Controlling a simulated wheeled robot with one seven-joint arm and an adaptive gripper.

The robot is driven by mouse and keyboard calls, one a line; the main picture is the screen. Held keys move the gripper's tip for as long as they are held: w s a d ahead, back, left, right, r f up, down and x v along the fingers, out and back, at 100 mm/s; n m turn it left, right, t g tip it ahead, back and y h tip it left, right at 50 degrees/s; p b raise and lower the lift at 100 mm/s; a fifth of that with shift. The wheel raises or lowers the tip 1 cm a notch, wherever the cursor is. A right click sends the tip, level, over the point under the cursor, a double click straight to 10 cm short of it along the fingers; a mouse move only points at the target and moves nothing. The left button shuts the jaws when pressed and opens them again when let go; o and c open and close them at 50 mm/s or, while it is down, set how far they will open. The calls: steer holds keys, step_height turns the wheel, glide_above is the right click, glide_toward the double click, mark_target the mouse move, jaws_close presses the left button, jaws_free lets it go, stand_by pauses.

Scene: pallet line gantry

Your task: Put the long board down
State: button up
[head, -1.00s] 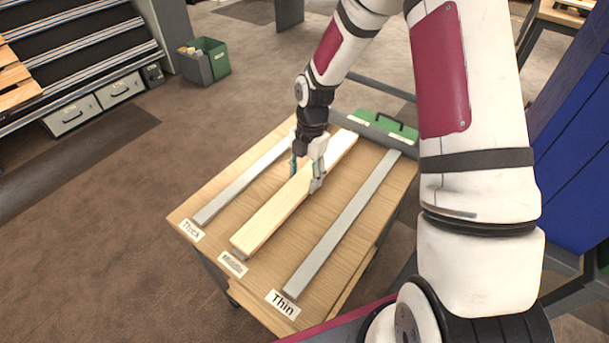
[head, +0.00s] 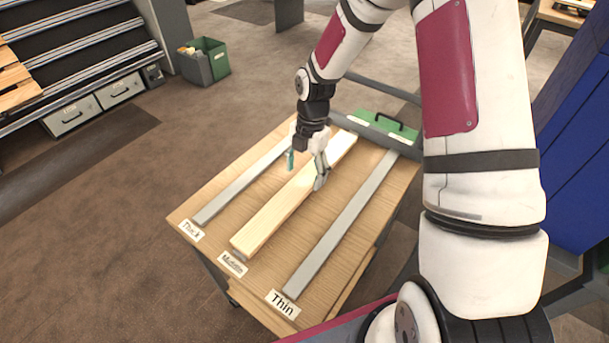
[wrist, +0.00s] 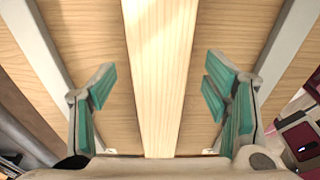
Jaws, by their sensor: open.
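The long board (head: 267,219) is pale wood and lies lengthwise on the wooden cart top (head: 205,201), in the middle lane behind a label reading roughly "Middle" (head: 232,264). In the wrist view the board (wrist: 160,75) runs up the middle of the picture between the fingers. My gripper (head: 306,173) is open above the board, with one teal-padded finger on each side and a clear gap to it. The wrist view shows my gripper (wrist: 165,103) holding nothing. The board's far part is partly hidden behind my gripper in the head view.
Grey rails flank the board: one by the "Thick" label (head: 191,230), one by the "Thin" label (head: 283,305). A green case (head: 384,127) sits at the cart's far end. A blue panel (head: 575,170) stands at right. Open floor lies left of the cart.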

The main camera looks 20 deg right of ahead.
mark_target(308, 176)
steer(key=s+d+r+m+t+h, duration=0.1)
steer(key=s+r+m, duration=0.2)
steer(key=r, duration=0.7)
steer(key=s+r+m+h, duration=0.1)
steer(key=s+r+m, duration=0.25)
steer(key=r, duration=0.75)
steer(key=s+r+m+t, duration=0.1)
steer(key=s+r+m, duration=0.3)
steer(key=s+m, duration=0.5)
steer(key=s+r+m+t, duration=0.2)
steer(key=s+r+m, duration=0.2)
steer(key=s+m, duration=0.5)
steer(key=s+a, duration=0.1)
steer(key=s, duration=0.3)
steer(key=shift+s+p, duration=0.3)
steer(key=shift+p, duration=0.05)
